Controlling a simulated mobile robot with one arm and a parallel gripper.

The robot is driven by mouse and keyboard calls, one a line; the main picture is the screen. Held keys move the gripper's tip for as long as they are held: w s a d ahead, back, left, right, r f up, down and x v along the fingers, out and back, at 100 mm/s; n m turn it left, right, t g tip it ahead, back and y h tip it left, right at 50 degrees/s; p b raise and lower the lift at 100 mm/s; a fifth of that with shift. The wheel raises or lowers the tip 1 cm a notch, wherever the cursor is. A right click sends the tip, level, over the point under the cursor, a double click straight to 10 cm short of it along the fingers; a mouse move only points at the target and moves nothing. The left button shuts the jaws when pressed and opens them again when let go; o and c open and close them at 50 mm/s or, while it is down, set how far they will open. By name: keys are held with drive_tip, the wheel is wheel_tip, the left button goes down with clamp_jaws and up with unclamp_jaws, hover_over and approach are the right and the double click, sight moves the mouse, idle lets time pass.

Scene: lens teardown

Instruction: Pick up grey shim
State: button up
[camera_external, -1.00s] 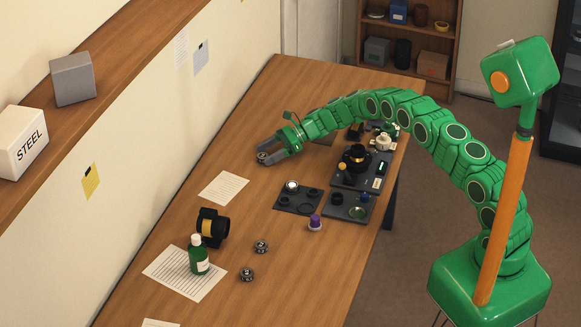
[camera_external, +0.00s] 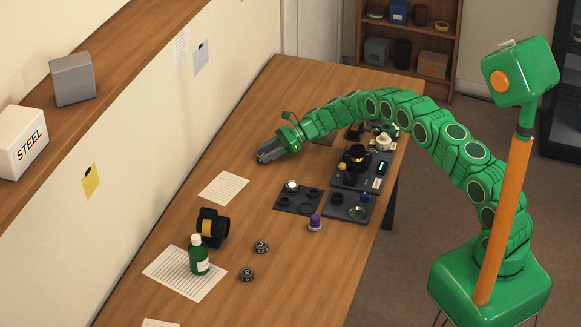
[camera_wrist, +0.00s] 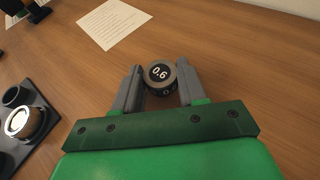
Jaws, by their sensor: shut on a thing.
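The grey shim (camera_wrist: 160,77) is a small round disc with a dark face marked "0.6" and a greyish metallic rim. In the wrist view it sits between the fingertips of my gripper (camera_wrist: 160,88), one grey finger against each side. In the external view my gripper (camera_external: 266,156) is low over the far left part of the table, shut on the shim. The fingers hide the shim there. I cannot tell whether it touches the table.
Two similar discs (camera_external: 261,246) (camera_external: 247,274) lie on the table (camera_external: 300,285) nearer the front. Dark trays (camera_external: 300,207) with lens parts stand right of my gripper.

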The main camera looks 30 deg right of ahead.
wheel_tip(320, 180, up, 3)
drive_tip(key=shift+r, duration=0.1)
drive_tip(key=shift+s+d+r, duration=0.1)
drive_tip(key=shift+s+r, duration=0.05)
drive_tip(key=shift+s, duration=0.2)
drive_tip(key=s+d+r, duration=0.5)
drive_tip(key=s+r, duration=0.4)
drive_tip(key=s, duration=0.3)
drive_tip(key=s+a+n+g+h, duration=0.1)
drive_tip(key=s+a+n+g, duration=0.25)
drive_tip(key=s, duration=1.05)
drive_tip(key=s+a+n+g, duration=0.2)
drive_tip(key=s+a+g, duration=0.15)
drive_tip(key=s, duration=1.05)
hover_over(276, 224)
drive_tip(key=s+d, duration=0.1)
drive_tip(key=f, duration=0.7)
drive_tip(key=shift+s+f, duration=0.2)
drive_tip(key=shift+f, duration=0.2)
drive_tip(key=shift+w+a+f, duration=0.25)
drive_tip(key=shift+w+f, duration=0.1)
drive_tip(key=shift+f, duration=0.15)
drive_tip(key=shift+w+a+f, duration=0.25)
drive_tip(key=shift+w+f, duration=0.05)
drive_tip(key=shift+f, duration=1.55)
